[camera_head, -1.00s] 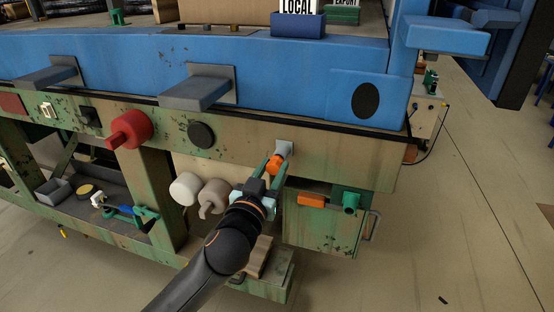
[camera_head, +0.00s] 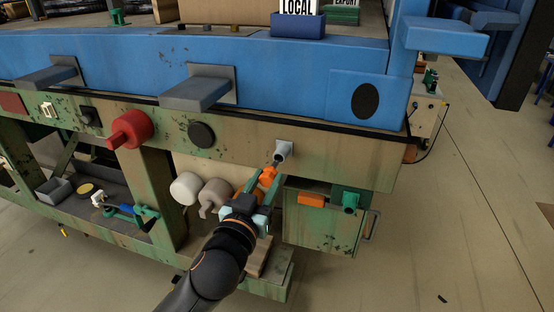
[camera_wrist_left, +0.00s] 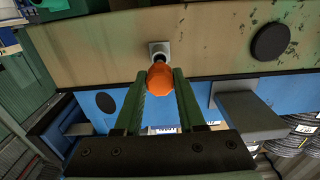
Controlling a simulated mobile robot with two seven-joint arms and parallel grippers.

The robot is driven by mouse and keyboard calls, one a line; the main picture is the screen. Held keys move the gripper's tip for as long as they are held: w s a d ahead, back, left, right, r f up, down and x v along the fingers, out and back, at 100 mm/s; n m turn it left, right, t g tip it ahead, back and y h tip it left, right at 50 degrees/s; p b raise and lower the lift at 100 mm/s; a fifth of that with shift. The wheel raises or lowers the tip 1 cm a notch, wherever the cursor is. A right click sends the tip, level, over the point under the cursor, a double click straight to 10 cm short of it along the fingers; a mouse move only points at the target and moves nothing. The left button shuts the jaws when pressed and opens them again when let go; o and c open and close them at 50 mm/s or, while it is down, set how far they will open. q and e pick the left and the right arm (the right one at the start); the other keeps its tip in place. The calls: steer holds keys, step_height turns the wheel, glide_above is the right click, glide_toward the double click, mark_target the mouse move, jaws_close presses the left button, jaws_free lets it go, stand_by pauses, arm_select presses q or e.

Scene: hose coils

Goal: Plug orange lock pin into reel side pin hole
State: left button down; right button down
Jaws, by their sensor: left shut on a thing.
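The orange lock pin (camera_head: 268,175) has a rounded orange head and a thin dark shaft pointing up at the wall. My left gripper (camera_head: 264,182) is shut on the orange head, below and in front of a small light-grey square socket (camera_head: 286,148) on the beige panel. In the left wrist view the orange head (camera_wrist_left: 161,78) sits between the green fingertips, with the grey socket (camera_wrist_left: 158,48) just beyond it. A short dark length shows between head and socket. I cannot tell whether the shaft's tip is inside the hole. My right gripper is not in view.
A red knob (camera_head: 130,129) and a black round disc (camera_head: 202,135) stick out left of the socket. Pale rolls (camera_head: 187,188) hang beside my gripper. A green box (camera_head: 322,222) with an orange handle is at the right. Blue ledge with grey brackets above.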

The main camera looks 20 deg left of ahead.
arm_select(q)
steer(key=s, duration=0.6)
steer(key=shift+s, duration=0.15)
stand_by(0.3)
steer(key=shift+f, duration=0.15)
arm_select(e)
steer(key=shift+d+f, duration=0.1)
